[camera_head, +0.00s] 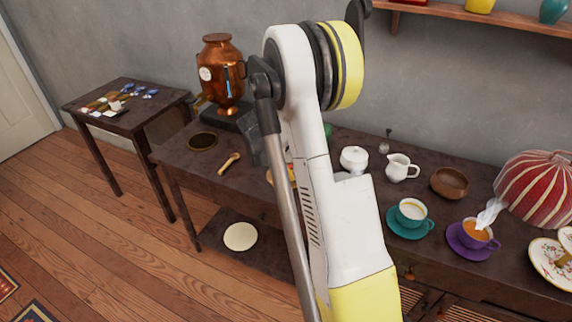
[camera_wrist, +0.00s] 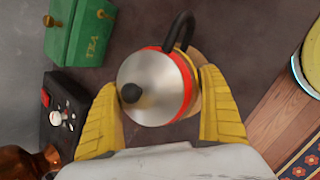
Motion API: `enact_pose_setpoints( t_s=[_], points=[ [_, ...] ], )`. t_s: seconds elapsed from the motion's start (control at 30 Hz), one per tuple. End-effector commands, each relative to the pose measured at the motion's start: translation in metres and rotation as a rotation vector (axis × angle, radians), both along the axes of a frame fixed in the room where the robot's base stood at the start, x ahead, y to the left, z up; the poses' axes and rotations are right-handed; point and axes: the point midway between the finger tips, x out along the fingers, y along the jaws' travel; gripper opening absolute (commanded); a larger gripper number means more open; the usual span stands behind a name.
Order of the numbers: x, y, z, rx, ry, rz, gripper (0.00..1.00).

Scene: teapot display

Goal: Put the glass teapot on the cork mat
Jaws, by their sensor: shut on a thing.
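In the wrist view, a teapot (camera_wrist: 150,85) with a shiny metal lid, black knob, red band and black handle is between the yellow fingers of my gripper (camera_wrist: 162,105). My gripper is shut on it. Its body is mostly hidden under the lid, so I cannot see whether it is glass. A tan rounded edge (camera_wrist: 199,58), perhaps the cork mat, shows just beyond the teapot's right side. I cannot tell whether the teapot touches it or hangs above. In the head view my arm hides the teapot and nearly all of my gripper.
A green tea tin (camera_wrist: 80,32) stands close by at upper left in the wrist view. On the table in the head view are a copper samovar (camera_head: 221,75), a dark round mat (camera_head: 202,141), a white sugar pot (camera_head: 354,159) and a teal cup (camera_head: 411,212).

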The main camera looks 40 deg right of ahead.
Motion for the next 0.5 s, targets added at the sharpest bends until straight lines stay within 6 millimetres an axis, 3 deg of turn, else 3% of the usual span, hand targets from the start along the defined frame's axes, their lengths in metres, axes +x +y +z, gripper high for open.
enact_pose_setpoints(
  t_s=[0.17, 0.2, 0.23, 0.5],
  points=[
    [0.0000, -0.0004, -0.0012, -0.001, 0.000, 0.000, 0.49],
    [0.0000, -0.0002, -0.0021, 0.000, 0.000, 0.000, 0.96],
    [0.0000, -0.0001, -0.0019, 0.000, 0.000, 0.000, 1.00],
    [-0.0002, -0.0001, 0.0004, 0.000, 0.000, 0.000, 1.00]
  ],
)
